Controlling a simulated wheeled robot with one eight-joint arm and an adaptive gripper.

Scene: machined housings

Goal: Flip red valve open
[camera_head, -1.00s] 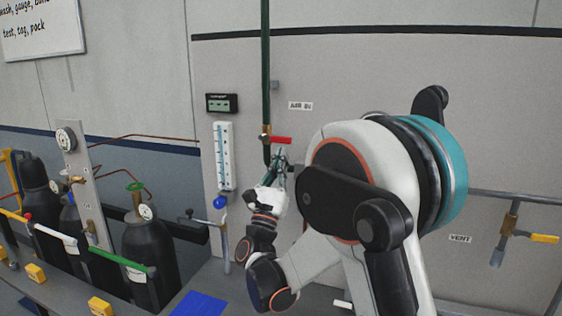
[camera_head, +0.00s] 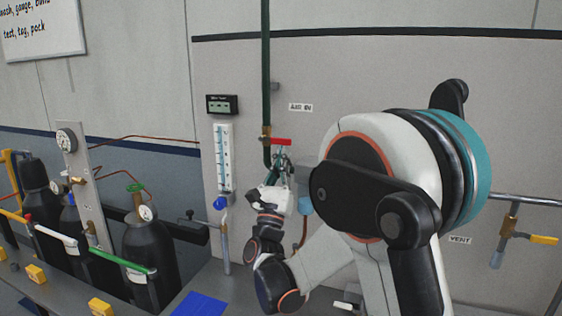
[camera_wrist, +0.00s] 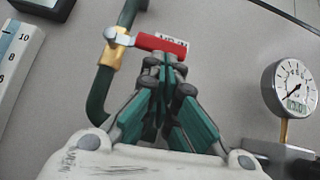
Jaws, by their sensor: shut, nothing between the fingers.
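The red valve handle (camera_head: 281,142) sits on a brass valve body (camera_head: 266,132) in the vertical green pipe on the wall panel. The handle lies roughly horizontal, pointing right, across the pipe. The wrist view shows the red handle (camera_wrist: 162,45) and brass body (camera_wrist: 118,46) close up. My gripper (camera_head: 283,154) is just below the handle, pointing up. In the wrist view my gripper (camera_wrist: 165,62) has its fingers together and empty, with the tips at the handle's lower edge. I cannot tell whether they touch it.
A pressure gauge (camera_wrist: 291,88) is right of my gripper in the wrist view. A flow tube (camera_head: 223,155) and a blue knob (camera_head: 220,203) are left of the pipe. A yellow-handled valve (camera_head: 544,240) is far right. Gas cylinders (camera_head: 150,245) stand at the left.

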